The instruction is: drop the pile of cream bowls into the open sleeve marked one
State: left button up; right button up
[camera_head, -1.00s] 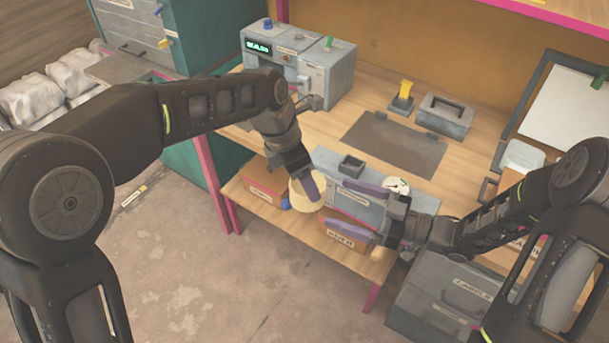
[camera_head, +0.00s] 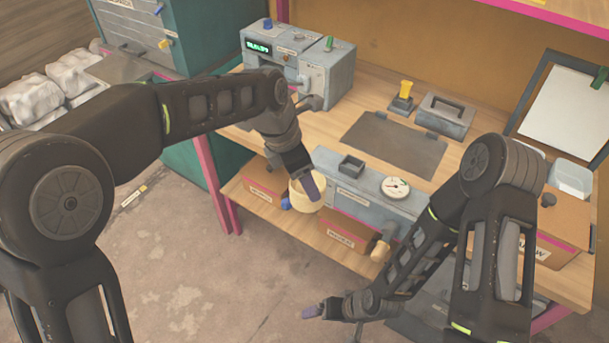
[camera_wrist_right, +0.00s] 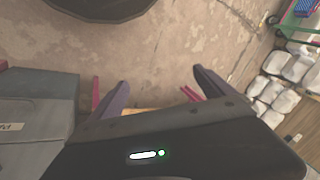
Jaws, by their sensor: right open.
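A cream, round, cup-like thing (camera_head: 304,202), seemingly the pile of bowls, shows at the left end of the grey press in the head view. My left gripper (camera_head: 308,184) reaches down over it, a purple finger across its rim. I cannot tell whether the jaws grip it. My right gripper (camera_head: 322,311) is low at the front, away from the press; in the right wrist view it (camera_wrist_right: 160,88) is open and empty over bare floor. No mark reading one can be made out, so I cannot pick out the sleeve.
The grey press (camera_head: 340,190) carries a dial (camera_head: 395,187) and a small dark-topped box (camera_head: 351,166). Labelled cartons (camera_head: 345,232) stand on the lower shelf. A grey machine (camera_head: 300,68), a dark mat (camera_head: 394,143) and a handled case (camera_head: 444,115) are on the bench. White bags (camera_head: 70,75) lie far left.

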jog(key=s, duration=0.2)
jog(key=s+g, duration=0.1)
jog(key=s+a+f+m+g, duration=0.1)
jog(key=s, duration=0.1)
jog(key=shift+s, duration=0.35)
